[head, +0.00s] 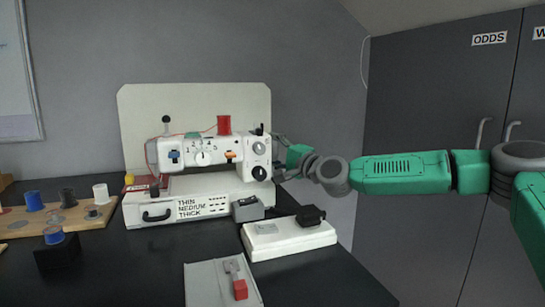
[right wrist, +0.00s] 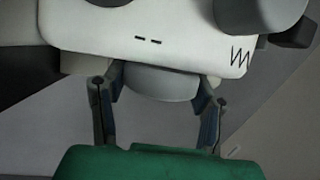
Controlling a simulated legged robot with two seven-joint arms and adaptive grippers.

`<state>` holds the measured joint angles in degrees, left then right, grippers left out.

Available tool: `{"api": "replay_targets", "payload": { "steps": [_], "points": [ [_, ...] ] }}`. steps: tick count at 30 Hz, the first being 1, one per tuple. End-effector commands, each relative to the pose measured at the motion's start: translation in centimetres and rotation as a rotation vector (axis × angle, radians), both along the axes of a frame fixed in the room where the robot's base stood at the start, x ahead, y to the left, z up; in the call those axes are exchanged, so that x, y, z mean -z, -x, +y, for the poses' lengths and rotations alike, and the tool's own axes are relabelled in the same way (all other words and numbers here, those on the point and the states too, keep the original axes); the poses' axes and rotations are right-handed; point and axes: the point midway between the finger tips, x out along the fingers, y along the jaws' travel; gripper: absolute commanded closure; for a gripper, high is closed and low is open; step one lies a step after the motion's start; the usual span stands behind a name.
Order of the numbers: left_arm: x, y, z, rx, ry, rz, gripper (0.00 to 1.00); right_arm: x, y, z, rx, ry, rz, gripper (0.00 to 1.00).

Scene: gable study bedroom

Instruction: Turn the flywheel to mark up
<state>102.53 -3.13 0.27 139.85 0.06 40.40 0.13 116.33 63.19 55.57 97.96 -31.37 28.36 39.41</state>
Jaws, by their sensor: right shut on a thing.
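The white sewing machine (head: 205,152) stands on the dark table against a pale backboard. Its flywheel is on its right end; in the head view I cannot make it out clearly behind the gripper. In the right wrist view the flywheel (right wrist: 160,83) is a grey rounded part against the white housing, between my two fingers. My right gripper (head: 281,160) reaches in from the right and is shut on the flywheel; its fingers also show in the right wrist view (right wrist: 157,92). I cannot see a mark on the flywheel. My left gripper is out of view.
A white pedal-like box (head: 290,240) and a small grey box (head: 247,209) lie in front of the machine. A grey plate (head: 205,285) with a red switch is nearer. A wooden spool board (head: 75,218) is left. Dark cupboards (head: 430,105) stand right.

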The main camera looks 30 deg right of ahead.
Motion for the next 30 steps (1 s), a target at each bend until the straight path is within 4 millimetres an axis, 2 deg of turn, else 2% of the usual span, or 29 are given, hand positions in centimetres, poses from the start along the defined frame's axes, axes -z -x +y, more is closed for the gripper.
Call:
{"api": "replay_targets", "payload": {
  "steps": [1, 20, 21, 22, 23, 30],
  "points": [
    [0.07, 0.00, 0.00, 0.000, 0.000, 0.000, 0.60, 0.67, -0.01, -0.44, 0.007, 0.002, -0.006, 0.76],
    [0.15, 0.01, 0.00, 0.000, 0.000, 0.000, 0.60, 0.51, -0.03, -0.43, 0.007, 0.014, -0.053, 0.76],
    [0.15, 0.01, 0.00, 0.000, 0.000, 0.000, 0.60, 0.51, -0.03, -0.43, 0.007, 0.014, -0.053, 0.40],
    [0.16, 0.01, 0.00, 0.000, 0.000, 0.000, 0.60, 0.50, -0.04, -0.42, 0.006, 0.014, -0.053, 0.30],
    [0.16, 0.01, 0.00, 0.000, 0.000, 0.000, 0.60, 0.48, -0.03, -0.39, 0.006, 0.014, -0.054, 0.25],
    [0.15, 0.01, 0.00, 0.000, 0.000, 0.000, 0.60, 0.19, 0.01, -0.13, 0.002, 0.015, -0.058, 0.25]
  ]
}}
